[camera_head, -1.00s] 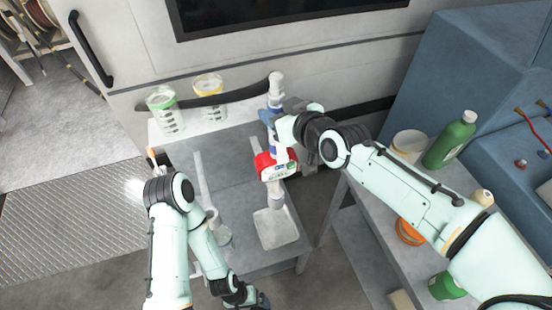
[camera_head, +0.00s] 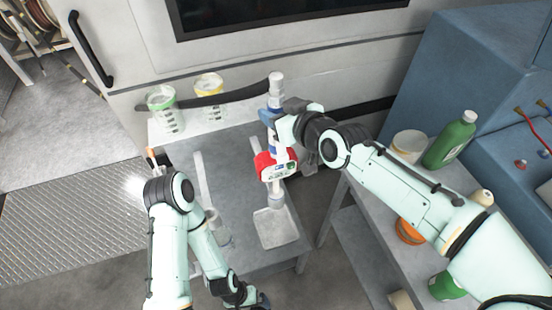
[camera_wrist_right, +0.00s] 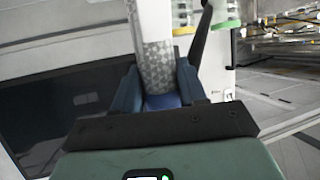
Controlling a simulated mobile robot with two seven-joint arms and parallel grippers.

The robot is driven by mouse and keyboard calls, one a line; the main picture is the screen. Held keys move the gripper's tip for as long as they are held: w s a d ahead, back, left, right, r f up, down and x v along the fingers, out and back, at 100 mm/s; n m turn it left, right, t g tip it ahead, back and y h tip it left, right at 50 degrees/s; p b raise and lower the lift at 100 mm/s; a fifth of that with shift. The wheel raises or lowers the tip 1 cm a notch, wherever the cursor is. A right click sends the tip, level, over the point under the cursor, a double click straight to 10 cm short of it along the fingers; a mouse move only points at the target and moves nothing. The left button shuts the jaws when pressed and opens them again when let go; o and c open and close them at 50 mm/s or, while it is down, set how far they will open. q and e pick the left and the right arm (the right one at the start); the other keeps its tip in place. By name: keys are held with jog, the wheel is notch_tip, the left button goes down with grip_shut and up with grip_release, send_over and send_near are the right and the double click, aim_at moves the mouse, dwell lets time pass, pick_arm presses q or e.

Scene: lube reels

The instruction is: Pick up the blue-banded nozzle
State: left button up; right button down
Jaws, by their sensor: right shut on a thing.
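The blue-banded nozzle (camera_head: 276,88) is a pale grey upright tube with a blue band (camera_head: 268,116), at the back of the grey table. My right gripper (camera_head: 276,119) reaches it from the right and is shut on it at the blue band. In the right wrist view the nozzle (camera_wrist_right: 155,50) shows a knurled grey surface between the dark blue fingers (camera_wrist_right: 160,92), with blue low between them. A red part with a white label lies below the gripper, in line with the tube. My left arm is folded at lower left; its gripper is barely visible at the bottom edge.
Clear jars with a green rim (camera_head: 162,99) and a yellow rim (camera_head: 209,86) stand behind the grey table (camera_head: 235,172). A side table at right holds a white tub (camera_head: 408,146), a green bottle (camera_head: 450,144) and an orange ring (camera_head: 409,232). A blue cabinet (camera_head: 470,60) stands behind it.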

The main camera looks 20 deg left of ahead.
pick_arm(q)
jog(key=w+r+p, duration=0.3)
jog(key=r+p, duration=0.1)
jog(key=r, duration=0.1)
jog(key=shift+w+r, duration=0.2)
jog(key=shift+w, duration=0.05)
pick_arm(e)
notch_tip(320, 180, up, 20)
jog(key=shift+r, duration=0.15)
pick_arm(q)
jog(key=shift+s, duration=0.1)
dwell(0.3)
